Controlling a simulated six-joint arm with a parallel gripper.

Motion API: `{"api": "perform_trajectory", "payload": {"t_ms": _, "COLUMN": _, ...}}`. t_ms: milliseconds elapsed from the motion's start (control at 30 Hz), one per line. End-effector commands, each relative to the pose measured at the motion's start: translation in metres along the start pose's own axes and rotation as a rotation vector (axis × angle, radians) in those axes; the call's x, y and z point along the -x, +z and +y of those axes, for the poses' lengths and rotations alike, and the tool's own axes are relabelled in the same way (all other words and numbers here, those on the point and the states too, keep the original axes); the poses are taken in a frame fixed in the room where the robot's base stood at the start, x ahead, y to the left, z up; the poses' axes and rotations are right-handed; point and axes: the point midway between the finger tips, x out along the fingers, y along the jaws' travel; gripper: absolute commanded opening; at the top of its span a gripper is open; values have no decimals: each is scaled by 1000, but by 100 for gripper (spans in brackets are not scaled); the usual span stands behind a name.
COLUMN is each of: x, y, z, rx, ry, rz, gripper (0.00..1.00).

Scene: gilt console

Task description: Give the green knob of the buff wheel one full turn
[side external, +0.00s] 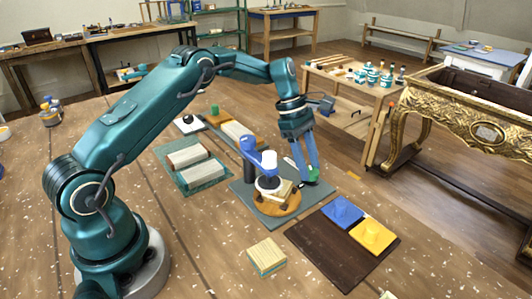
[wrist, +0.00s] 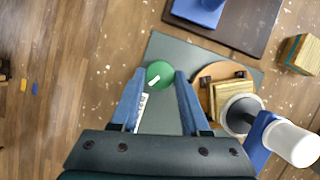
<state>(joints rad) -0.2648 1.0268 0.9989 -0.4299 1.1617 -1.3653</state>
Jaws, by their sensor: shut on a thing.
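The green knob (side external: 314,174) stands at the right side of the grey-green base plate (side external: 247,199). It also shows in the wrist view (wrist: 160,74), with a white mark on its top. My gripper (side external: 309,178) points down and its blue fingers are shut on the green knob, one on each side. In the wrist view my gripper (wrist: 160,76) has its fingertips against the knob. The buffing machine, with a blue arm (side external: 262,156) and a white cylinder (side external: 269,163), stands beside it. Its pale wheel (side external: 267,183) sits low over a block on a round wooden disc (side external: 283,207).
A dark board (side external: 335,259) with a blue block (side external: 342,211) and a yellow block (side external: 372,235) lies to the right. A loose block (side external: 267,256) sits in front. A green tray (side external: 193,185) with pale blocks lies at the left. A gilt console (side external: 470,125) stands beyond.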

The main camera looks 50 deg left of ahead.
Motion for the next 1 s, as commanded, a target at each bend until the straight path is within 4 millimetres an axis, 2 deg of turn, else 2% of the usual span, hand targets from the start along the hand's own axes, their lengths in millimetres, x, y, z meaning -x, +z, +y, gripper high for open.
{"api": "perform_trajectory", "payload": {"t_ms": 500, "x": 0, "y": 1, "z": 5, "rx": -199, "ry": -76, "rz": -3, "gripper": 0}}
{"api": "perform_trajectory", "payload": {"t_ms": 1000, "x": 1, "y": 1, "z": 3, "rx": -242, "ry": -94, "rz": -1, "gripper": 0}}
